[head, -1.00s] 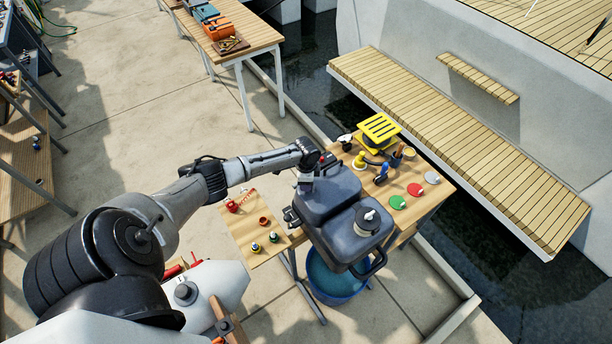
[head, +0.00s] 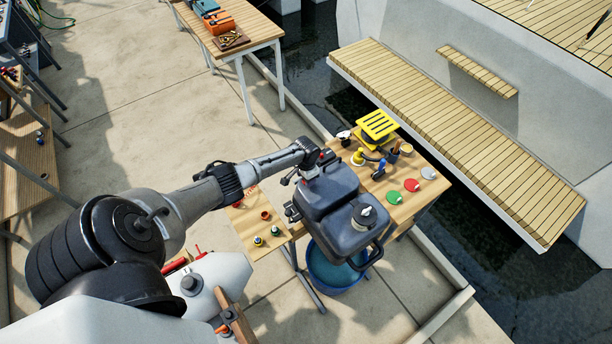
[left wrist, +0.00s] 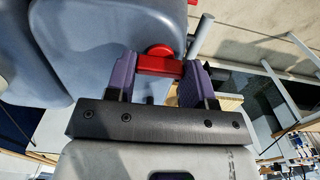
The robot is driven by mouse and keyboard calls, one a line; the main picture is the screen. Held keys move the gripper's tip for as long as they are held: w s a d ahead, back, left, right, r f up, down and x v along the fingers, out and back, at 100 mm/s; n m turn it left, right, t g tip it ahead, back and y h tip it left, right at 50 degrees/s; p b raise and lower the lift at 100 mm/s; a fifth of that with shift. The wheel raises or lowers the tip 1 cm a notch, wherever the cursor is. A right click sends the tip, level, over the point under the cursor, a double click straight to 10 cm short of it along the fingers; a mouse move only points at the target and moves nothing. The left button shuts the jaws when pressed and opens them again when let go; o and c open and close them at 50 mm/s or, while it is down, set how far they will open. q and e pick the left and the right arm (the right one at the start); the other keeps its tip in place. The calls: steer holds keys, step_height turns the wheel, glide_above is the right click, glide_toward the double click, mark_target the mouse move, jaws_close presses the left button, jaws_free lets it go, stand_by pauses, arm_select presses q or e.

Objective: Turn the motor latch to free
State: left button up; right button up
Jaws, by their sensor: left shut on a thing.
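A red latch (left wrist: 160,50) with a rounded knob sits beside a blue-grey housing in the left wrist view. My left gripper (left wrist: 162,67) has its two purple fingers shut on the red latch, one on each side of its bar. In the head view my left gripper (head: 312,170) reaches the motor's far left side, and the wrist hides most of the contact. My right gripper is not in view.
The bench holds a yellow grate (head: 378,124), a green disc (head: 393,197), a red disc (head: 411,185) and a grey disc (head: 429,173). A blue bucket (head: 335,279) stands below the motor. Water lies beyond the dock edge at right.

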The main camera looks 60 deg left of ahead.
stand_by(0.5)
arm_select(q)
steer(key=o, duration=0.9)
steer(key=shift+r, duration=0.1)
step_height(320, 180, up, 14)
steer(key=shift+f, duration=0.2)
stand_by(0.4)
